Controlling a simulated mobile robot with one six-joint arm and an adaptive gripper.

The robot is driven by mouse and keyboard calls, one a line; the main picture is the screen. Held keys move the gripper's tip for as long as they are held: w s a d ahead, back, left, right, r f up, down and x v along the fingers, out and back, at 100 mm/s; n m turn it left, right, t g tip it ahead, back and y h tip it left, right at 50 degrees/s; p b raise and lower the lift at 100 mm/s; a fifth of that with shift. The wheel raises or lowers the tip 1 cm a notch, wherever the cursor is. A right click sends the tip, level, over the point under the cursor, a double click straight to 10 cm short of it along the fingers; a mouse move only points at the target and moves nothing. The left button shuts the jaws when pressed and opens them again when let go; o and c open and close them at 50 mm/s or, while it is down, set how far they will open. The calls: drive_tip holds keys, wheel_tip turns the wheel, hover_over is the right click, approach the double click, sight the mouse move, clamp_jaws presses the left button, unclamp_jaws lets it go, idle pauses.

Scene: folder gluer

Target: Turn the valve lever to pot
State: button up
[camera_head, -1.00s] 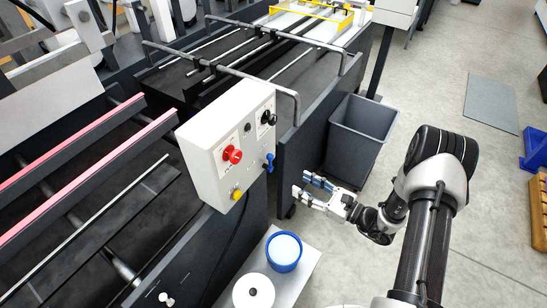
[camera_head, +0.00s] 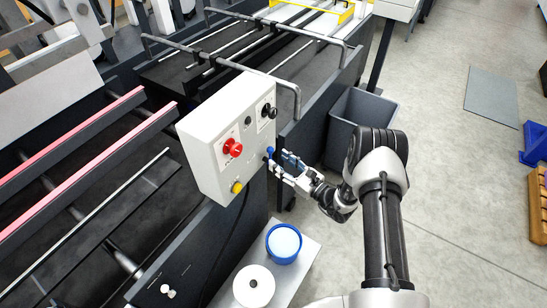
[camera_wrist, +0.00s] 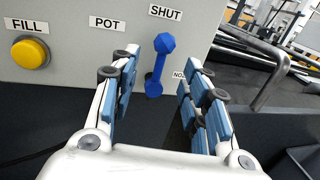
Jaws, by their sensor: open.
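The blue valve lever (camera_wrist: 157,66) is on the front of the white control box (camera_head: 213,140). In the wrist view it stands nearly upright, its upper end just below the SHUT label (camera_wrist: 165,12). The POT label (camera_wrist: 107,23) is to its upper left, and a partly hidden label beginning NOZ (camera_wrist: 179,76) is to its lower right. My gripper (camera_wrist: 163,62) is open, with one finger on each side of the lever in the wrist view. I cannot tell contact or depth. In the head view my gripper (camera_head: 277,163) is right at the lever (camera_head: 270,152).
The box also bears a red button (camera_head: 232,148), a black knob (camera_head: 269,111) and a yellow button (camera_head: 236,187), labelled FILL. A blue-rimmed container (camera_head: 283,243) and a white roll (camera_head: 254,285) stand on the shelf below. A grey bin (camera_head: 361,118) stands behind my arm.

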sight(270, 156)
drive_tip(key=shift+x, duration=2.05)
drive_tip(key=shift+c, duration=0.2)
clamp_jaws()
